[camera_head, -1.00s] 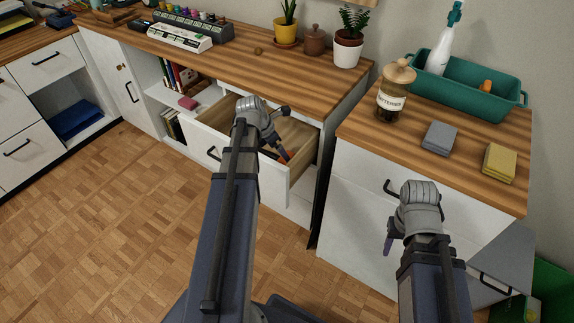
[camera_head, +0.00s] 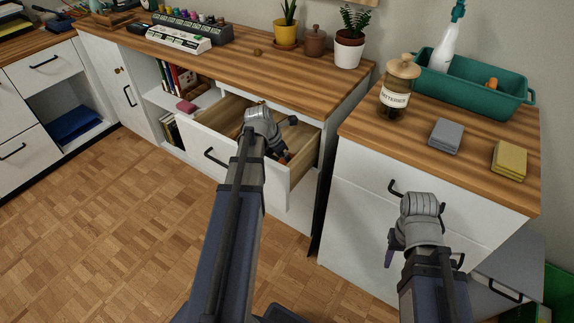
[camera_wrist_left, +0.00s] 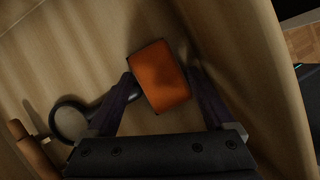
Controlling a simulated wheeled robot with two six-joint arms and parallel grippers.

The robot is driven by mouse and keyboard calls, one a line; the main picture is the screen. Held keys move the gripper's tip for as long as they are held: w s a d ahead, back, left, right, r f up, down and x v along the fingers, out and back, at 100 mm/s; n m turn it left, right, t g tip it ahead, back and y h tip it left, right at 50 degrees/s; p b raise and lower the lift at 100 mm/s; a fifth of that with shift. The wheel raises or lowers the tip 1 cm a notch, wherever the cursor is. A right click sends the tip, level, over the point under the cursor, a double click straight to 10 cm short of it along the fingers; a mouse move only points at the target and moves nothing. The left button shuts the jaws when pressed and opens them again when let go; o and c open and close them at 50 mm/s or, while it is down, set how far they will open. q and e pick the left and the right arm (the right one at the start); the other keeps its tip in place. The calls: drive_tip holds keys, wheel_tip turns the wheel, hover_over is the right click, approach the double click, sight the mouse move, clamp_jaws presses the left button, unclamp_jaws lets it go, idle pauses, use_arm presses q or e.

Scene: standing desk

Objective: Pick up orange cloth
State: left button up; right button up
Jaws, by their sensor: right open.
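The orange cloth (camera_wrist_left: 160,77) is a small folded block on the floor of the open drawer (camera_wrist_left: 75,50), seen in the left wrist view. My left gripper (camera_wrist_left: 160,82) reaches into the drawer, its fingers apart on either side of the cloth. Whether they touch it is unclear. In the head view my left gripper (camera_head: 278,145) is inside the open drawer (camera_head: 228,156), and the cloth is mostly hidden there. My right gripper (camera_head: 392,248) hangs open and empty in front of the right-hand cabinet.
A magnifying glass (camera_wrist_left: 70,122) lies left of the cloth, its handle close to the left finger. A wooden item (camera_wrist_left: 30,145) lies near it. The drawer walls are close around the hand. On the right counter are a teal bin (camera_head: 470,88), a jar (camera_head: 396,98), grey sponges (camera_head: 445,136) and yellow sponges (camera_head: 509,160).

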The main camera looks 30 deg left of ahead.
use_arm(q)
drive_tip(key=c, duration=0.8)
drive_tip(key=shift+r, duration=0.15)
drive_tip(key=c, duration=0.3)
drive_tip(key=shift+r, duration=0.1)
drive_tip(key=shift+c, duration=0.2)
wheel_tip(320, 180, up, 28)
drive_tip(key=p, duration=2.8)
drive_tip(key=shift+f, duration=0.2)
drive_tip(key=o, duration=1)
drive_tip(key=c, duration=0.6)
